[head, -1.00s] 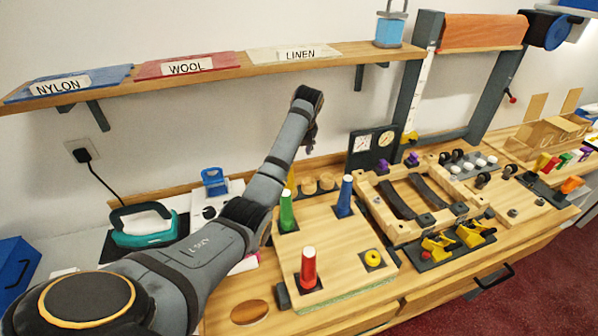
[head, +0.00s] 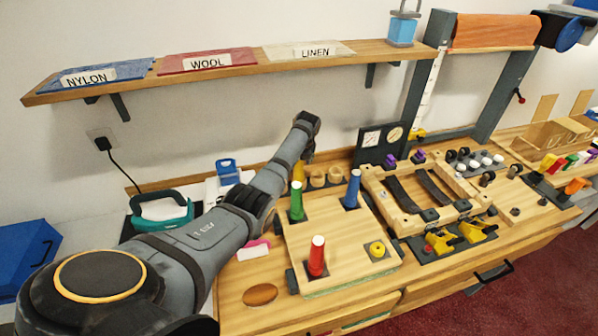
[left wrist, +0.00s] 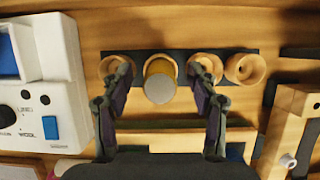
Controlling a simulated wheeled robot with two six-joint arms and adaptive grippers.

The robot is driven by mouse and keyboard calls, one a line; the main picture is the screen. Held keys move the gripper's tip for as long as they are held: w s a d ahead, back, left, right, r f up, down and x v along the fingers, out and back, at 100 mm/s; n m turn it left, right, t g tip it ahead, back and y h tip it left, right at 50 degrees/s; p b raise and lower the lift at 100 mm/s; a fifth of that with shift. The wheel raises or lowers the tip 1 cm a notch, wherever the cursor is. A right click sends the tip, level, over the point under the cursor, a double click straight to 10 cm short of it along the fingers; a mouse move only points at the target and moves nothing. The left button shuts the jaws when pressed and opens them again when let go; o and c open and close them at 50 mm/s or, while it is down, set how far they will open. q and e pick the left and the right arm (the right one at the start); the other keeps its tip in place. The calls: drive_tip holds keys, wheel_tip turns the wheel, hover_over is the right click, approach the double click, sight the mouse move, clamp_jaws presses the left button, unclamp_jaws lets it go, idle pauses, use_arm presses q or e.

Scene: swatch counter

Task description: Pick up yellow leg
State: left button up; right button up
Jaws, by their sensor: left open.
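The yellow leg (left wrist: 160,80) stands in a dark rack, seen from above with its pale grey end up, in the left wrist view. In the head view it shows as a yellow upright (head: 298,171), partly hidden by my left arm. My left gripper (left wrist: 162,88) is open, one finger on each side of the leg, with gaps between. In the head view the gripper (head: 308,152) hangs over the rack, its fingertips unclear. The right gripper is out of view.
Empty wooden cups (left wrist: 245,68) share the rack. A wooden board (head: 335,235) holds upright green (head: 296,201), blue (head: 353,189) and red (head: 317,256) legs, with a short yellow piece (head: 377,249) at one corner. A white device (left wrist: 45,75) stands left of the rack.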

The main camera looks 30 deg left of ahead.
use_arm(q)
drive_tip(key=shift+r, duration=0.1)
drive_tip(key=c, duration=0.5)
clamp_jaws()
wheel_tip(320, 180, up, 10)
drive_tip(key=shift+b, duration=1.15)
